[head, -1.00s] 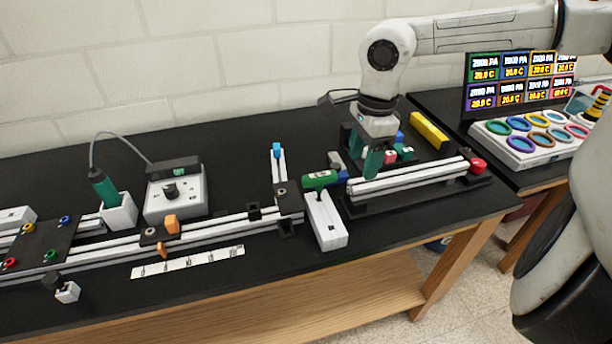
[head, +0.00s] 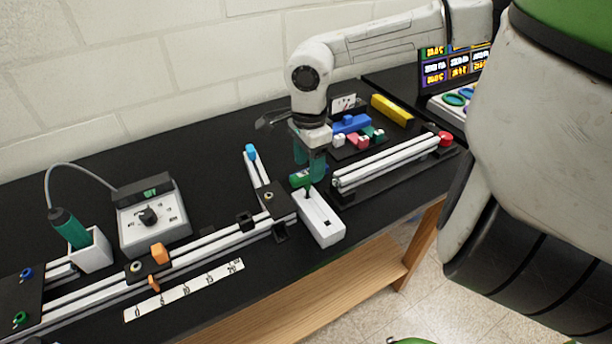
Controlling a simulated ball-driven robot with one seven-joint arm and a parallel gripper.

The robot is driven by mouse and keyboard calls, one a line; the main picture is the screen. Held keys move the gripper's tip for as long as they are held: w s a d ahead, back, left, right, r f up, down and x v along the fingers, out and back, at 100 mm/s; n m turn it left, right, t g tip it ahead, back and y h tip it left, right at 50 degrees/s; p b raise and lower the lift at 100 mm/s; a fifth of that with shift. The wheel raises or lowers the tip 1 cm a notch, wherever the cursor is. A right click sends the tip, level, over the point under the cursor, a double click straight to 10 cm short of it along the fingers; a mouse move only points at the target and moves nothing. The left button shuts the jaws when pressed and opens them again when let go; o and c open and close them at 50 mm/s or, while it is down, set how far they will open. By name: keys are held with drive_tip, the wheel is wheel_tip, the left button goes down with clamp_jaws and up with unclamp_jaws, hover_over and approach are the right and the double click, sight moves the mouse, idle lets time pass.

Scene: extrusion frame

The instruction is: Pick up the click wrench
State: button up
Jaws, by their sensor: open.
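The click wrench (head: 300,179) is a green T-shaped handle on a dark shaft, standing in a white block holder (head: 322,224) on the black bench. My gripper (head: 309,170) points down with its teal fingers right at the green handle. The fingers are open. One finger shows beside the handle's right end and partly overlaps it in view. I cannot tell whether the fingers touch the handle.
Extrusion rails (head: 392,160) with a red end knob lie just right of the holder. An upright rail with a blue cap (head: 251,152) stands to the left. Coloured blocks (head: 351,124) sit behind my gripper. A corded green tool (head: 70,228) stands far left.

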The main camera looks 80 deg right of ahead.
sight(307, 172)
drive_tip(key=shift+w+f+p, duration=0.15)
drive_tip(key=shift+f+p, duration=0.75)
drive_tip(key=shift+f, duration=1.7)
drive_tip(key=c, duration=1)
drive_tip(key=shift+c, duration=0.2)
drive_tip(key=shift+r, duration=0.1)
wheel_tip(307, 172, up, 10)
drive_tip(key=shift+f+b, duration=0.1)
drive_tip(key=shift+b, duration=0.95)
drive_tip(key=o, duration=0.4)
clamp_jaws()
